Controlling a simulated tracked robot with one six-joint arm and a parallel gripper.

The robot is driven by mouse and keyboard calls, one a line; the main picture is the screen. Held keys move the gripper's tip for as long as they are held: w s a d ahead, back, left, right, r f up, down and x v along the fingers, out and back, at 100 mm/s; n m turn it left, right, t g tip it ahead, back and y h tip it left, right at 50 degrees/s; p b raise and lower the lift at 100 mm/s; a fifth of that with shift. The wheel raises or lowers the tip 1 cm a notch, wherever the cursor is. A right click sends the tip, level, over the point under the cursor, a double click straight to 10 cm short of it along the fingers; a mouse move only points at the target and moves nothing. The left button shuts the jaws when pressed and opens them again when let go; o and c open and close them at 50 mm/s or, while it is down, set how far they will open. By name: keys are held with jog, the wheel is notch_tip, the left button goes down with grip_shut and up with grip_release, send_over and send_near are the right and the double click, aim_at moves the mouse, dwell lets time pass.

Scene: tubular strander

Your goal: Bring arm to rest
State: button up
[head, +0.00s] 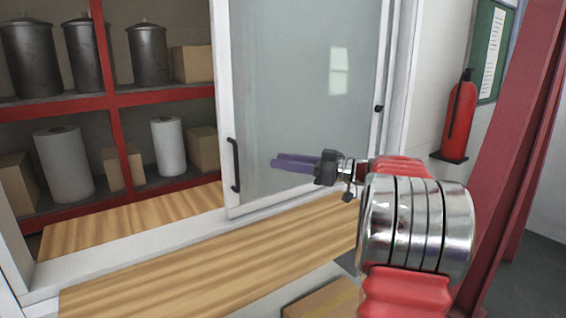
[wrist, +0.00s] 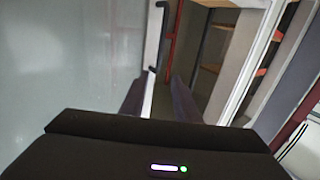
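My gripper (head: 277,160) is stretched out to the left in front of the glass door in the head view. Its two purple fingers are apart with nothing between them. In the wrist view the gripper (wrist: 160,82) shows a clear gap between its dark fingers. The glass sliding door (head: 300,90) stands part way across the shelf opening, with its left side open. Its black handle (head: 235,165) is to the left of my fingertips, apart from them. In the wrist view the door pane (wrist: 70,60) fills the left side.
Red-framed shelves (head: 115,98) hold dark canisters, white rolls and boxes. A wooden ledge (head: 210,270) runs below the door. A red fire extinguisher (head: 460,115) hangs on the right wall, near a slanted red beam (head: 515,150). A cardboard box (head: 322,300) lies low in front.

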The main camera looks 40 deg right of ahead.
dwell(0.4)
jog(key=d+f+m+g+h, duration=0.1)
jog(key=d+f+m+h, duration=0.25)
jog(key=d+h, duration=0.45)
jog(key=d+f+m+h, duration=0.3)
jog(key=d+m+h, duration=0.2)
jog(key=d+h, duration=0.4)
jog(key=s+a+f+m+g, duration=0.3)
jog(key=s+a+f+g, duration=0.45)
jog(key=s+a, duration=0.4)
jog(key=s+a+f+n+y, duration=0.1)
jog(key=s+a, duration=0.4)
jog(key=a, duration=0.7)
jog(key=s+a+f+n+y, duration=0.1)
jog(key=s+a+y, duration=0.3)
jog(key=a, duration=0.9)
jog(key=s+a+f+n+g+y, duration=0.1)
jog(key=s+a+f+n+y, duration=0.1)
jog(key=s+a, duration=0.5)
jog(key=a+n, duration=0.1)
jog(key=a, duration=0.4)
jog(key=shift+s+a, duration=0.25)
